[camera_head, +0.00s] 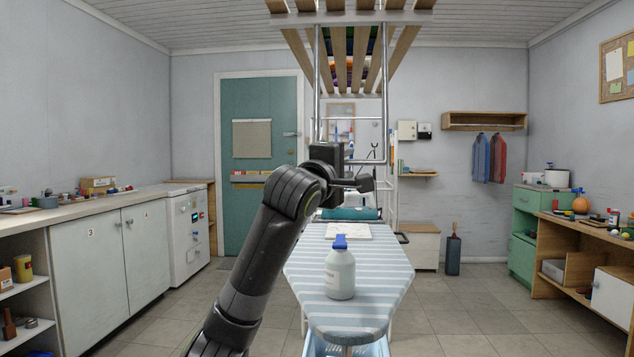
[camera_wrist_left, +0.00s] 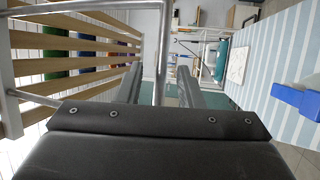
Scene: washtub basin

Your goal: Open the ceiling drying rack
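The ceiling drying rack (camera_head: 350,20) hangs overhead in the head view, with wooden slats and a metal frame (camera_head: 318,75) reaching down. Its slats (camera_wrist_left: 75,50) fill the left of the left wrist view. My left gripper (camera_head: 365,184) is below the rack and above the ironing board. In the left wrist view its two fingers (camera_wrist_left: 160,88) stand apart. A metal bar (camera_wrist_left: 164,45) of the rack's frame shows in the gap between them; I cannot tell whether it touches either finger. My right gripper is not in view.
A striped ironing board (camera_head: 310,268) with a white, blue-capped bottle (camera_head: 340,273) stands below the arm. A counter with cabinets (camera_head: 95,250) runs along the left, and a green cabinet (camera_head: 535,225) and wooden shelving stand right. The floor on the right is clear.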

